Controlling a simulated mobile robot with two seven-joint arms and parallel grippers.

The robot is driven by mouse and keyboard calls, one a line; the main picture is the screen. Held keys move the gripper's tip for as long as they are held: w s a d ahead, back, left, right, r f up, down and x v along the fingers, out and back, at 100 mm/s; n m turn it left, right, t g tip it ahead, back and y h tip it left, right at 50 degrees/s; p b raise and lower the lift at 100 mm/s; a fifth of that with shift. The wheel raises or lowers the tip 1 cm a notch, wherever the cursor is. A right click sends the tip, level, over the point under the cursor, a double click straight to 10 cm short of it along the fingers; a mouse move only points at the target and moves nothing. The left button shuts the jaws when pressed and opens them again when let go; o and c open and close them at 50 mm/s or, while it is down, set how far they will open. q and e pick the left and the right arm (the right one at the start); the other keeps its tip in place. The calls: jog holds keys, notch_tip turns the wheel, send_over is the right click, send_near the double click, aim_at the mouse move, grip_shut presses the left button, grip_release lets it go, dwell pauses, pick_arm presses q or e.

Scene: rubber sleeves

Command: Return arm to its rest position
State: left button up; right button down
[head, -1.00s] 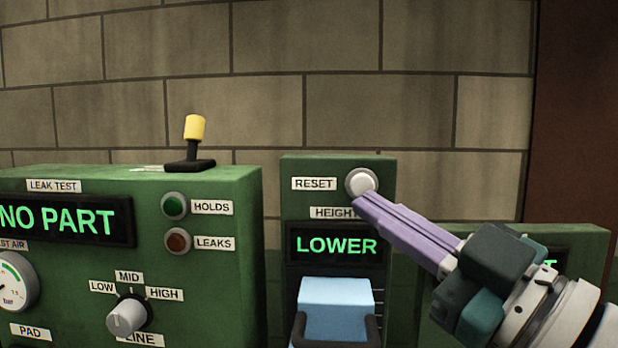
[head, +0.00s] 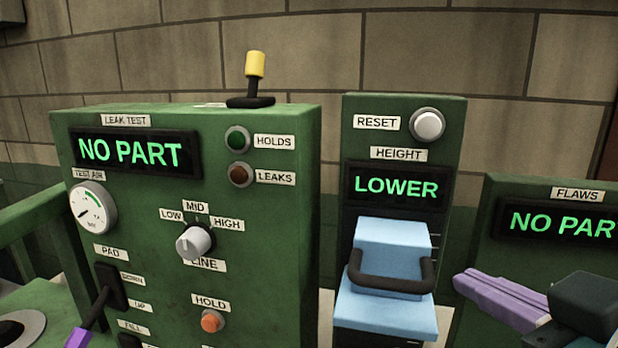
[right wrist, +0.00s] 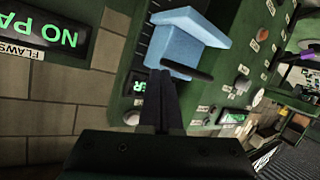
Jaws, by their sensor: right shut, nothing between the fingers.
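My right gripper (head: 462,280) is at the lower right of the head view, its purple fingers shut with nothing between them. It is in front of the right-hand green panel, lower right of the white RESET button (head: 428,125) and apart from it. In the right wrist view the closed dark fingers (right wrist: 160,78) point toward the blue block with a black handle (right wrist: 190,35); whether they touch it cannot be told there. In the head view the fingers are clear to the right of that block (head: 394,250). My left gripper is not in view.
The green leak test cabinet (head: 275,230) stands left, with a yellow-topped lever (head: 255,65) on top and a purple-ended PAD lever (head: 78,338). The HEIGHT display (head: 396,187) reads LOWER. The FLAWS panel (head: 560,218) is close behind my right gripper.

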jog(key=s+d+f+m+g+h, duration=0.1)
jog(key=s+f+g, duration=0.4)
jog(key=s, duration=0.5)
jog(key=s+d+f+m+g+h, duration=0.15)
jog(key=s+f+g, duration=0.4)
jog(key=s, duration=0.55)
notch_tip(320, 180, up, 19)
jog(key=p, duration=1.8)
jog(key=shift+w+a+p, duration=0.35)
jog(key=shift+w+p, duration=0.05)
jog(key=shift+w, duration=0.05)
jog(key=shift+r+y, duration=0.1)
jog(key=shift+y, duration=0.15)
